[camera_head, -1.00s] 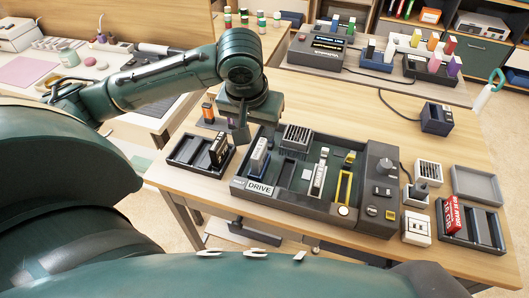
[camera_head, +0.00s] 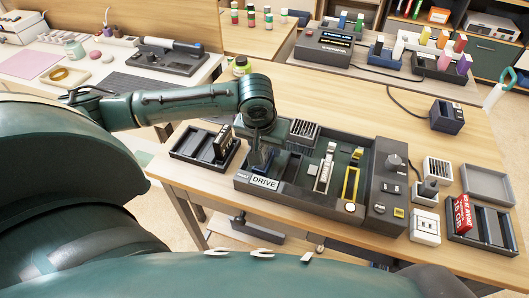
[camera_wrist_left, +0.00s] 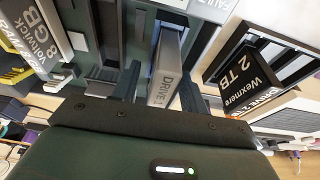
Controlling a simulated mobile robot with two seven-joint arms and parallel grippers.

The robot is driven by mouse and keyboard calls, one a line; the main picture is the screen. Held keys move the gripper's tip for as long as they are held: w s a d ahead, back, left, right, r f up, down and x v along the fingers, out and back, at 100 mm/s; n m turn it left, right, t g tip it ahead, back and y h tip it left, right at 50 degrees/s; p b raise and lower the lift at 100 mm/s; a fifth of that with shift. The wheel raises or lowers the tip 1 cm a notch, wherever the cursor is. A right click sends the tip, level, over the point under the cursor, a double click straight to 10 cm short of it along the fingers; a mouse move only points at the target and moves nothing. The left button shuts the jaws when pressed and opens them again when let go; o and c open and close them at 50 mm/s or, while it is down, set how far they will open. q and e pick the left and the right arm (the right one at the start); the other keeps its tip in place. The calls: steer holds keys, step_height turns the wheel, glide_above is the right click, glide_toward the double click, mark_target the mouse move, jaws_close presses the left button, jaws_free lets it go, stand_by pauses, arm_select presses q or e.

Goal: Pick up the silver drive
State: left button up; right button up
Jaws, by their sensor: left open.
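The silver drive (camera_wrist_left: 167,68), a slim upright block lettered "DRIVE", stands in a slot of the dark console. In the left wrist view it lies between the two dark fingers of my left gripper (camera_wrist_left: 158,88), with a visible gap on the left side. The gripper is open and straddles the drive's upper part. My right gripper is not in view.
A black "2 TB" drive (camera_wrist_left: 243,80) stands in a separate black tray (camera_head: 186,151) left of the console. A silver module (camera_head: 324,172) and a yellow-framed slot (camera_head: 351,184) are on the console's right. A red block (camera_head: 462,213) sits in another tray at far right.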

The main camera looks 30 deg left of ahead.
arm_select(q)
steer(key=shift+c, duration=0.3)
jaws_close()
steer(key=shift+r, duration=0.1)
